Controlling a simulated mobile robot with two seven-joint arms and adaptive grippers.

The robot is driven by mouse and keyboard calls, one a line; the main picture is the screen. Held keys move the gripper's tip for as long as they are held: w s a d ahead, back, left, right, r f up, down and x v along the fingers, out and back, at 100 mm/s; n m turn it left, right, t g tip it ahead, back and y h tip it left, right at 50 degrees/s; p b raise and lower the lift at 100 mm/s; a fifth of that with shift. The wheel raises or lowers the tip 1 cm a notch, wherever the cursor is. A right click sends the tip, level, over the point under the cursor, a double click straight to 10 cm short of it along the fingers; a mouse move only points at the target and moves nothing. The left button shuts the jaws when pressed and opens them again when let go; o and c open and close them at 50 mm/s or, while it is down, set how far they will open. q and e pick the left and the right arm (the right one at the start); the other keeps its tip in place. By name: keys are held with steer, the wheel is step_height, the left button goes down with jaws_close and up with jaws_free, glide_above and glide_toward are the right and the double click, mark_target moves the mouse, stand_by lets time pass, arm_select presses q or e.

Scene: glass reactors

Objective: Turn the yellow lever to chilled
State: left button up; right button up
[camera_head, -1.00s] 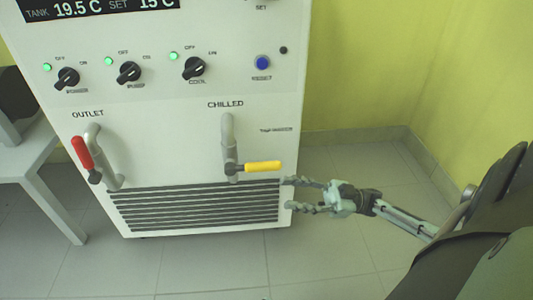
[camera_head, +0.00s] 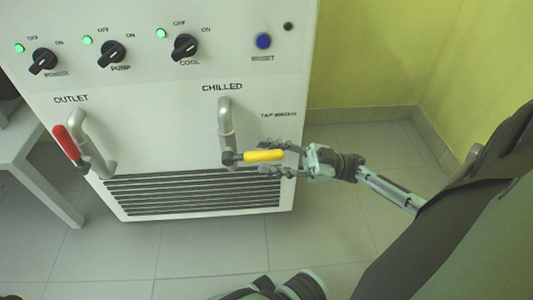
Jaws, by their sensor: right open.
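The yellow lever (camera_head: 264,156) sticks out to the right, about level, from the valve at the bottom of the grey pipe (camera_head: 225,122) under the CHILLED label. My right gripper (camera_head: 270,158) comes in from the right. Its open fingers lie above and below the lever's right part, with small gaps; whether either finger touches it I cannot tell.
The white machine has a red lever (camera_head: 67,142) under OUTLET, black knobs (camera_head: 186,47), a blue reset button (camera_head: 263,41) and a dark vent grille (camera_head: 195,189). A grey table (camera_head: 22,140) stands at left. Tiled floor is free in front.

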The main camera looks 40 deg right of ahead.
steer(key=shift+w+a+r, duration=0.2)
steer(key=shift+a, duration=0.2)
steer(key=shift+c, duration=0.5)
jaws_close()
